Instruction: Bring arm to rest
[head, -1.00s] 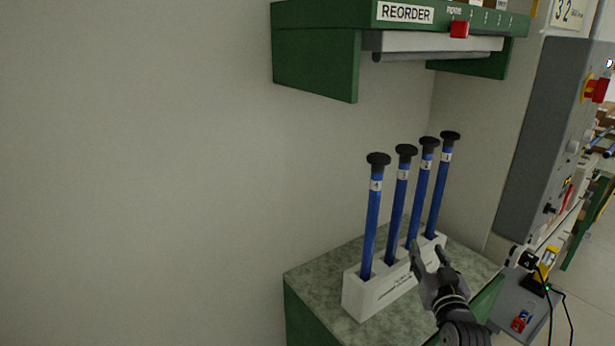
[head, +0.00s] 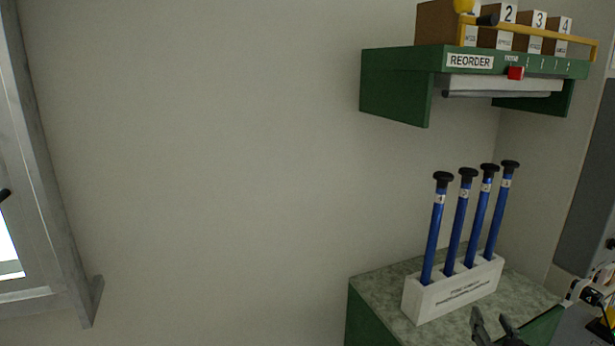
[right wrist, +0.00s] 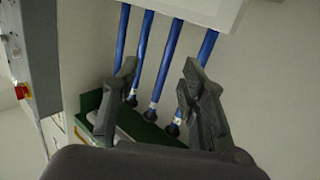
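My right gripper (head: 495,328) shows at the bottom edge of the head view, in front of the white rack and apart from it. In the right wrist view my right gripper (right wrist: 158,95) has its two fingers spread wide with nothing held between them. Several blue rods (head: 434,232) with black knobs and number labels stand upright in the white rack (head: 455,290). The rods (right wrist: 162,70) and the rack (right wrist: 205,8) also show beyond the fingers in the right wrist view. My left gripper does not show.
The rack stands on a speckled green cabinet top (head: 388,285). A green REORDER shelf (head: 395,82) with numbered cardboard boxes (head: 505,38) and a red slider (head: 516,73) hangs above. A grey panel (head: 590,190) is at the right. A window frame (head: 50,150) is at the left.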

